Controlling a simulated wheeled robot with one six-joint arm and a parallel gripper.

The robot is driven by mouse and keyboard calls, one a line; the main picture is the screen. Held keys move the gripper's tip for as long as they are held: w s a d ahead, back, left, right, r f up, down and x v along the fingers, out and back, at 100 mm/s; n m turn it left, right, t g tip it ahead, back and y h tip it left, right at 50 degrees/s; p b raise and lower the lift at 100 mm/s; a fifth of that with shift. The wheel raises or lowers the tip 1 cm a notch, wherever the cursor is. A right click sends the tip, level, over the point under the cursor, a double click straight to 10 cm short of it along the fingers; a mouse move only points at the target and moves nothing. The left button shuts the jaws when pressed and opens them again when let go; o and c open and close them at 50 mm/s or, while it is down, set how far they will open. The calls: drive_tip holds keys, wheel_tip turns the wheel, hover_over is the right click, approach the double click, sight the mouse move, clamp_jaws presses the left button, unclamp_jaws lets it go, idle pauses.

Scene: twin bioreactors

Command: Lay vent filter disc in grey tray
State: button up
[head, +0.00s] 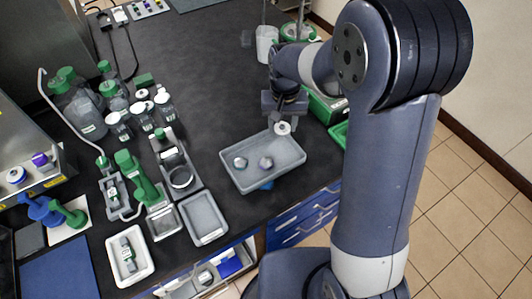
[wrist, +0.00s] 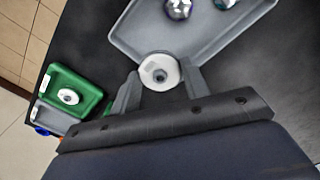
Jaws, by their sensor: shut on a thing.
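The vent filter disc (wrist: 159,72) is a round white disc with a dark centre, held between the two fingers of my gripper (wrist: 160,88) in the wrist view. In the head view the disc (head: 283,128) shows below my gripper (head: 284,118), at the far right part of the grey tray (head: 236,178). The tray (wrist: 133,46) is a shallow rectangle on the dark bench. In the wrist view the disc overlaps the tray's near edge. I cannot tell how high it is above the tray. Two round silvery pieces (head: 253,162) lie inside the tray.
Green trays (wrist: 75,90) stand beside the grey tray; one holds a white disc. A smaller grey tray (head: 204,218), a scale-like holder (head: 178,175) and several green-capped bottles (head: 90,115) stand to the left. The bench behind the tray is clear.

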sight(280, 151)
wheel_tip(280, 151, down, 10)
drive_tip(key=shift+a+r+p, duration=0.1)
drive_tip(key=shift+r+p, duration=0.15)
drive_tip(key=shift+p, duration=0.4)
drive_tip(key=shift+f, duration=0.25)
drive_tip(key=o, duration=0.7)
drive_tip(key=shift+r, duration=0.1)
drive_tip(key=shift+r, duration=0.1)
wheel_tip(280, 151, up, 12)
drive_tip(key=shift+r+b, duration=0.1)
drive_tip(key=shift+b, duration=0.5)
drive_tip(key=shift+s, duration=0.1)
